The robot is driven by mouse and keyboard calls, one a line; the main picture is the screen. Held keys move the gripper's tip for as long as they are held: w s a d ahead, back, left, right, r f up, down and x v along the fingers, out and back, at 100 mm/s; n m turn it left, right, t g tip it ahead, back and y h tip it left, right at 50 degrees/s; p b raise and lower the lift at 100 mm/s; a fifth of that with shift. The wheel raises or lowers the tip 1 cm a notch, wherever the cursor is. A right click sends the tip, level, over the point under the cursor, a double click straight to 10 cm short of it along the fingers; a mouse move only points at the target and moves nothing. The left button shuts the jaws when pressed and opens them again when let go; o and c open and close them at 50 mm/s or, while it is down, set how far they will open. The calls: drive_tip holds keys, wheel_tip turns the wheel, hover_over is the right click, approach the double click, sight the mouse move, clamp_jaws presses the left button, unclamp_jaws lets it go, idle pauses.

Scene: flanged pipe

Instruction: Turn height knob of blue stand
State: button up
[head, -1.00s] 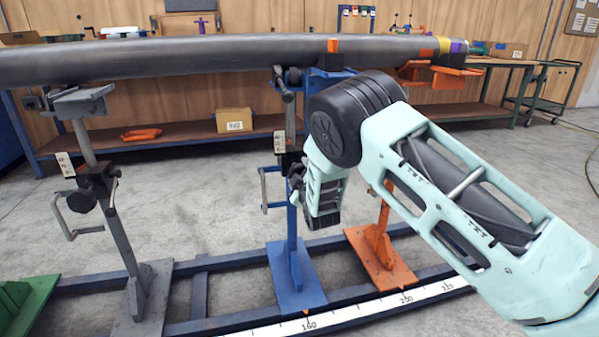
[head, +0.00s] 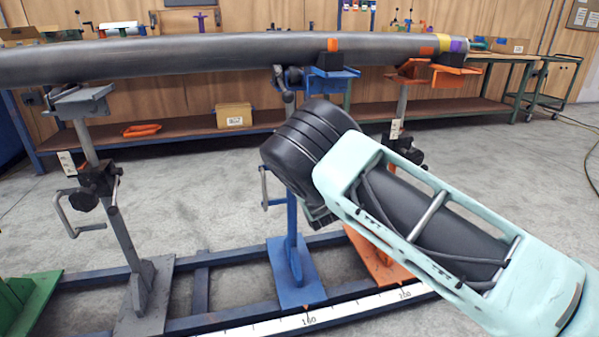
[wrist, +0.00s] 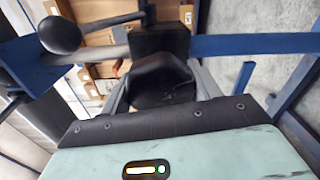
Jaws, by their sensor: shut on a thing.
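The blue stand (head: 291,262) is upright on the floor rail, its top under the long grey pipe (head: 200,55). My arm covers the middle of the stand in the head view, including its height knob. In the wrist view, the black height knob (wrist: 160,82) is between the grey fingers of my gripper (wrist: 165,92), one finger on each side. The gripper is shut on the knob. The blue post (wrist: 250,44) of the stand runs sideways behind it. In the head view, the fingers are hidden behind my arm.
A grey stand (head: 92,180) with a crank is to the left; an orange stand (head: 378,258) is close on the right, partly behind my arm. A black ball (wrist: 60,36) on a crank is near the gripper. A scale strip (head: 330,312) lies along the rail.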

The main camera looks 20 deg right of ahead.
idle(0.3)
drive_tip(key=o, duration=1)
drive_tip(key=shift+s, duration=0.1)
drive_tip(key=s+p, duration=0.3)
drive_tip(key=s, duration=1.4)
drive_tip(key=shift+s, duration=0.1)
